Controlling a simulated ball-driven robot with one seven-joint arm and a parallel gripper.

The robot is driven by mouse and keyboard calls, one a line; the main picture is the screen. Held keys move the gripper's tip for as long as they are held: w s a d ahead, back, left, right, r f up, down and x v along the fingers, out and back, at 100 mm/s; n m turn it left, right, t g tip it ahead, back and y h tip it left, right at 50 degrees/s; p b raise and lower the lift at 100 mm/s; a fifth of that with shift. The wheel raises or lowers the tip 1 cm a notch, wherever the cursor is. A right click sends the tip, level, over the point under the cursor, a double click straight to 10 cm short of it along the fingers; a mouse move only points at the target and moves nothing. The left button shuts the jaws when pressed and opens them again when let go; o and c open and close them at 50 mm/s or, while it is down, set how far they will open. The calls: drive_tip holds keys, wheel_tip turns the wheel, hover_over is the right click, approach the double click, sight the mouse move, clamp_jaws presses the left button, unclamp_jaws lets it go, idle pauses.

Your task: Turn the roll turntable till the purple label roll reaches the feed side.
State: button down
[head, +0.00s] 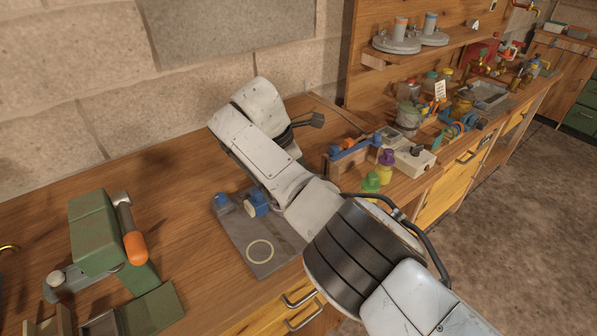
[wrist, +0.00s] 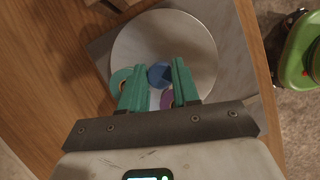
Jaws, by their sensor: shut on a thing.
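In the wrist view the roll turntable (wrist: 200,40) is a pale round disc on a grey base. My gripper (wrist: 159,70) is over it, its two green fingers closed on a blue round piece (wrist: 159,75). A purple piece (wrist: 167,99), which looks like the purple label roll, shows low between the fingers, partly hidden by the right one. A teal roll (wrist: 118,78) sits by the left finger, partly covered. I cannot tell which side is the feed side.
A green device (head: 95,235) with an orange handle stands left. Bottles and a wooden rack (head: 355,157) crowd the bench right of my arm. Open wood lies between.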

drive_tip(key=shift+r, duration=0.1)
drive_tip(key=c, duration=0.8)
unclamp_jaws()
drive_tip(key=v, duration=1)
drive_tip(key=shift+a+r+b, duration=0.1)
drive_tip(key=shift+r+b, duration=0.2)
drive_tip(key=shift+r, duration=0.05)
